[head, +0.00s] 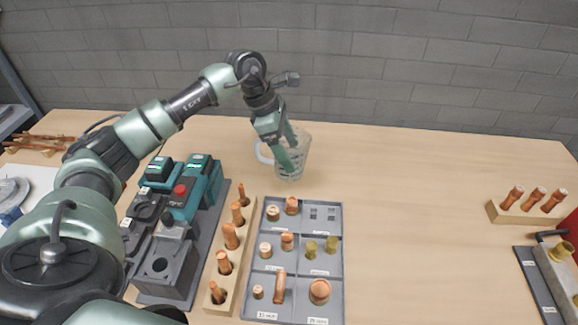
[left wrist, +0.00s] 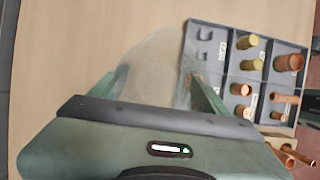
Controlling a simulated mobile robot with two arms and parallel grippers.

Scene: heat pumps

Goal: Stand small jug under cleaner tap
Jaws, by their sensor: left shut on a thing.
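The small clear jug (head: 303,152) is upright at the back middle of the table in the head view, its handle to the left. My left gripper (head: 289,153) reaches down to it from above and is shut on it. The jug also shows in the left wrist view (left wrist: 150,72), blurred and see-through between the fingers. I cannot tell whether its base touches the table. I cannot make out a tap for certain in either view. My right gripper is not in view.
A grey compartment tray (head: 335,215) with copper and brass fittings stands in front of the jug. A wooden rack (head: 252,232) and a teal machine (head: 205,190) are left of it. Another rack (head: 530,212) stands far right. The table between is clear.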

